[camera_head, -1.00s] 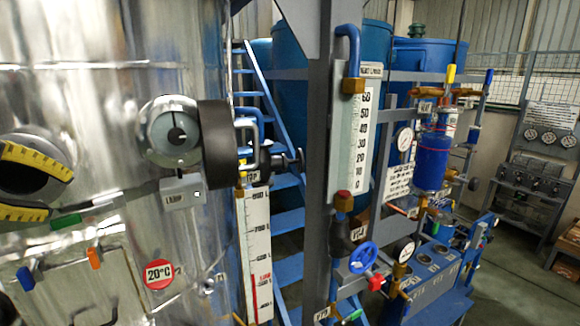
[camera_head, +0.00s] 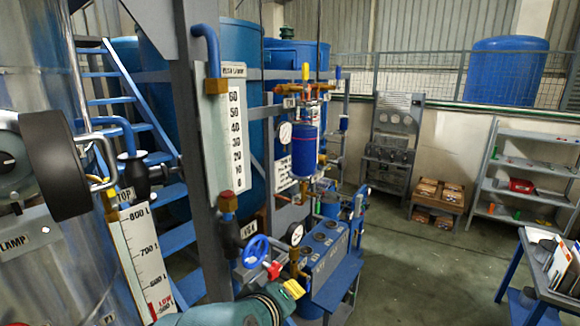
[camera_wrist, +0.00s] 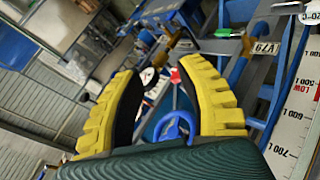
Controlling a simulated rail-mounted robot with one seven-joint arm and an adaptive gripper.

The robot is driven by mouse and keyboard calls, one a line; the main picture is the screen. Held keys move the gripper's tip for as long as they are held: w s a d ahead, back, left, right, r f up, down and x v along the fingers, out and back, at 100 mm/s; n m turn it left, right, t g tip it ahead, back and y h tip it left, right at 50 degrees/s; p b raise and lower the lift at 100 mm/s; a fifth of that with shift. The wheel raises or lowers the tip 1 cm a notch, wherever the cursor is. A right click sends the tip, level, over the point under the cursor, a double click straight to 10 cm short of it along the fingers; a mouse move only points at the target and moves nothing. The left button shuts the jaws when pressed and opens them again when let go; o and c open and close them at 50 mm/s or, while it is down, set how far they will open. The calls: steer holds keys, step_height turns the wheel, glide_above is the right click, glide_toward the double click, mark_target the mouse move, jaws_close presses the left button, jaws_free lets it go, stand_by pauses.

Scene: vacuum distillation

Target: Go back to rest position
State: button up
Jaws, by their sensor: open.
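My gripper shows in the wrist view (camera_wrist: 160,75) with its two yellow ribbed fingers spread apart and nothing held between them. In the head view, my green arm comes in at the bottom edge, and a yellow fingertip (camera_head: 293,289) shows below the small gauge. A blue handwheel (camera_head: 256,251) with a red part beside it is close above my arm in the head view. The handwheel also shows in the wrist view (camera_wrist: 175,125), behind the gap between the fingers. No contact with it can be made out.
A shiny tank with a lamp (camera_head: 15,160) stands at left, beside a level scale (camera_head: 146,262). A grey post with a vacuum scale (camera_head: 226,130) and a blue pump unit (camera_head: 328,250) stand centrally. Shelves (camera_head: 530,165) and a table (camera_head: 540,272) are at right. The floor (camera_head: 440,265) between is open.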

steer(key=s+d+r+m+t, duration=0.1)
steer(key=s+d+m+t, duration=0.25)
steer(key=d, duration=0.75)
steer(key=s+a+r+m+t+y, duration=0.1)
steer(key=s+r+m+t+y, duration=0.1)
steer(key=s+r+m+t, duration=0.3)
steer(key=s+r+t, duration=0.4)
steer(key=s+r, duration=0.5)
steer(key=r, duration=0.4)
